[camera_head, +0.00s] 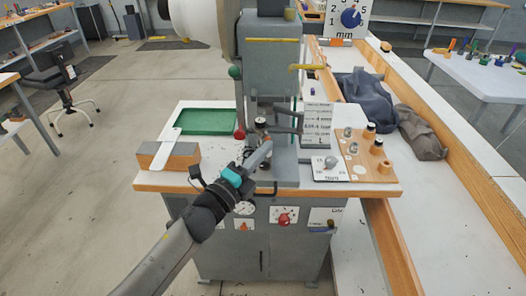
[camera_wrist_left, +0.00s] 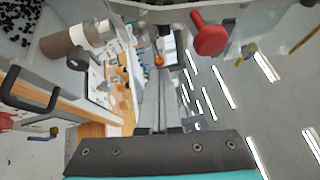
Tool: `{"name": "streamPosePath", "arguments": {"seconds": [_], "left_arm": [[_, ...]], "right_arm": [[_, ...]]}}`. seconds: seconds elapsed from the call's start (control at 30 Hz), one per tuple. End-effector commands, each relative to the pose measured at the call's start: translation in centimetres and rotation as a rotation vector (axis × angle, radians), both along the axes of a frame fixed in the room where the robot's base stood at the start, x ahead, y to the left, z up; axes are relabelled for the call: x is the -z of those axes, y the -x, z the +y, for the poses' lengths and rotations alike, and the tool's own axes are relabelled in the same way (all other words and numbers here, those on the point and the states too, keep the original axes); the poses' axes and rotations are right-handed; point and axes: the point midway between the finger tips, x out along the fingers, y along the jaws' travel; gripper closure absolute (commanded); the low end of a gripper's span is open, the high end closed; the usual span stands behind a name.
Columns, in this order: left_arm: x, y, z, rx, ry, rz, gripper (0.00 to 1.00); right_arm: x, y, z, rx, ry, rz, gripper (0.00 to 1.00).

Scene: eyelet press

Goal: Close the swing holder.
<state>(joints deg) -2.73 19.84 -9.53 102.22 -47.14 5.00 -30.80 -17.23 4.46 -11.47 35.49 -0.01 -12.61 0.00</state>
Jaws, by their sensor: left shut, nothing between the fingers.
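The grey eyelet press (camera_head: 270,70) stands in the middle of the head view, on a white, wood-edged bench. The swing holder seems to be the small metal part with a dark top (camera_head: 260,124) low at the press front; its exact shape and how far it stands open are hard to tell. My left gripper (camera_head: 266,147) is shut and empty, reaching up from below just in front of this part. I cannot tell whether they touch. In the left wrist view the closed fingers (camera_wrist_left: 160,95) point up toward the press, with a red knob (camera_wrist_left: 210,36) close by. My right gripper is out of view.
A green tray (camera_head: 207,121) and a wooden block (camera_head: 168,156) lie left of the press. A red ball knob (camera_head: 239,133) is close to my gripper. A printed card (camera_head: 318,124) and a wooden board (camera_head: 368,160) with small parts are to the right.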

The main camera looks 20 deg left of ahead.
Motion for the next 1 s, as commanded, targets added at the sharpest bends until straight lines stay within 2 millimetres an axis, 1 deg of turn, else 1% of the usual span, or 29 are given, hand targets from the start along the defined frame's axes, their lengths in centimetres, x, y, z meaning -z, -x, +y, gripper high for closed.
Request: {"name": "streamPosePath", "arguments": {"seconds": [0.17, 0.27, 0.4, 0.6, 0.73, 1.0], "left_arm": [[0.1, -0.8, 1.0, 0.093, -0.009, -0.001, 1.00], [0.1, -1.4, 1.6, 0.160, -0.008, -0.002, 1.00], [0.3, -2.2, 2.4, 0.258, -0.009, -0.004, 1.00], [0.3, -3.0, 3.0, 0.362, -0.004, -0.001, 1.00], [0.1, -3.2, 3.2, 0.388, -0.002, 0.001, 1.00], [-0.1, -3.2, 3.2, 0.395, -0.001, 0.001, 1.00]], "right_arm": [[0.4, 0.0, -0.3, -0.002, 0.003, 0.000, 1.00], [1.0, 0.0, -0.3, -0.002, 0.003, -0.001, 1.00], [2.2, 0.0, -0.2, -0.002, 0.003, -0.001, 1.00], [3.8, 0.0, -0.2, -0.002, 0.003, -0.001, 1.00], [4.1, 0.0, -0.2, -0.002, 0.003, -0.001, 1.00], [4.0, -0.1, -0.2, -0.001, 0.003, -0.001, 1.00]]}}
